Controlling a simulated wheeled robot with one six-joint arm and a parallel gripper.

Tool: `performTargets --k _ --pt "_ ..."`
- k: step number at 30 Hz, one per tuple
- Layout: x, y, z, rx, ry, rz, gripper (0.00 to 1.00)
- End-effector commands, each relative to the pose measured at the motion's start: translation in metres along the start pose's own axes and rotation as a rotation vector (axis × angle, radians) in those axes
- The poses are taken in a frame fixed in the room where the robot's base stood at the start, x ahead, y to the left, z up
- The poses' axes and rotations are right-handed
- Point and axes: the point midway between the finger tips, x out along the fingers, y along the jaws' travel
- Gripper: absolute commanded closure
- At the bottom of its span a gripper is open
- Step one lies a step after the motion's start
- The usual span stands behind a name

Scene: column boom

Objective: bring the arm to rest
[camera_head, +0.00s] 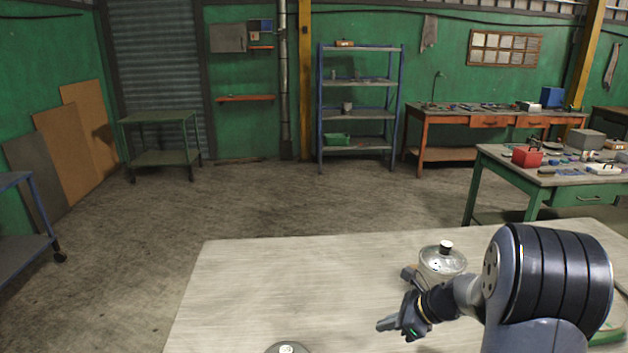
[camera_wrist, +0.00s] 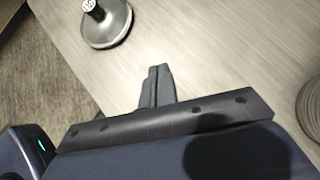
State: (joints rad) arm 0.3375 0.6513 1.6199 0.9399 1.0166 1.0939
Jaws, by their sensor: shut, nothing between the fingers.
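My gripper (camera_head: 386,324) reaches out low over the pale tabletop (camera_head: 260,285), pointing left in the head view. Its fingers are shut together and empty; in the wrist view the closed fingertips (camera_wrist: 158,72) point over the bare table. A round grey piece with a pale top (camera_head: 287,348) is cut off at the bottom edge. A round metal piece with an upright knob (camera_wrist: 106,24) shows near the table edge in the wrist view.
A ridged round thing (camera_wrist: 313,108) is cut off at the right of the wrist view. Something green (camera_head: 608,334) lies on the table at far right, partly behind my arm. The tabletop's left part is clear. A cluttered green bench (camera_head: 533,183) stands beyond it.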

Motion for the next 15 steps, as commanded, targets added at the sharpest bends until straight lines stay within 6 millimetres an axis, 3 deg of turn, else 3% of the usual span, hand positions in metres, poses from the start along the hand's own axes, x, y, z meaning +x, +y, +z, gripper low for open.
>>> performTargets --k 15 --pt "-0.05 -0.06 -0.067 0.338 0.01 -0.331 1.0"
